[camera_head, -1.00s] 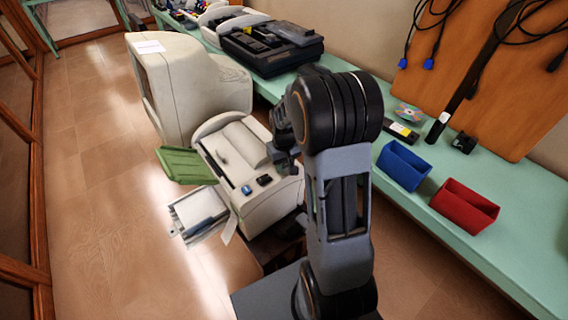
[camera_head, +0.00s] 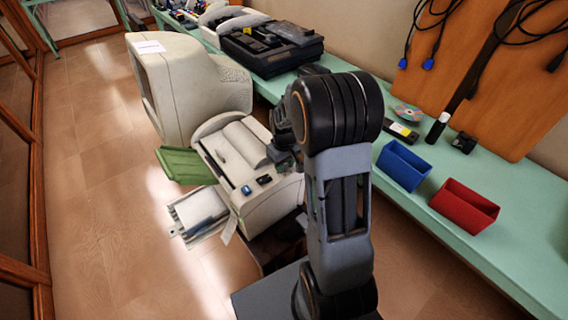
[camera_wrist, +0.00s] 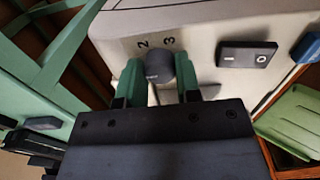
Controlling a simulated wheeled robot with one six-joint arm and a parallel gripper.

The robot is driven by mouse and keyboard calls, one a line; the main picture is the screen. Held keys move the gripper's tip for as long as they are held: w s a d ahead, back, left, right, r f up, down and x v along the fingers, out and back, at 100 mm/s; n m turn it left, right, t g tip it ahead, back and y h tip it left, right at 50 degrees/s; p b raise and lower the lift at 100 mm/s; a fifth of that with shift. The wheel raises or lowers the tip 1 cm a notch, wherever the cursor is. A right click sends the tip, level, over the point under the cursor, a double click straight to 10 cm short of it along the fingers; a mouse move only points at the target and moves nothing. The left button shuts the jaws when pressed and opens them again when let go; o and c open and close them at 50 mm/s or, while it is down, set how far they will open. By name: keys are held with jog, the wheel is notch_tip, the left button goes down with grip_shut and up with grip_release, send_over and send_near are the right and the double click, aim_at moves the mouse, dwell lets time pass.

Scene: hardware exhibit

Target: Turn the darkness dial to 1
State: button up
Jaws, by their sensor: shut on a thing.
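The darkness dial (camera_wrist: 160,68) is a dark grey round knob on the beige printer's panel in the wrist view. The numbers 2 and 3 show on the panel above it; a 1 cannot be made out. My gripper (camera_wrist: 160,80) is shut on the dial, with one green finger on each side of it. In the head view the beige printer (camera_head: 270,207) stands in the middle, and my gripper (camera_head: 283,150) is at its right side. My arm and gripper hide the dial there.
A black rocker switch (camera_wrist: 246,54) and a blue part (camera_wrist: 306,47) are on the same panel. A beige monitor (camera_head: 190,90) stands behind. Blue (camera_head: 403,166) and red (camera_head: 464,206) bins sit on the bench at right.

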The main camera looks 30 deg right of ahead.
jog(key=o, duration=0.9)
notch_tip(320, 180, up, 14)
jog(key=shift+f+p, duration=0.1)
jog(key=shift+p, duration=0.25)
dwell(0.3)
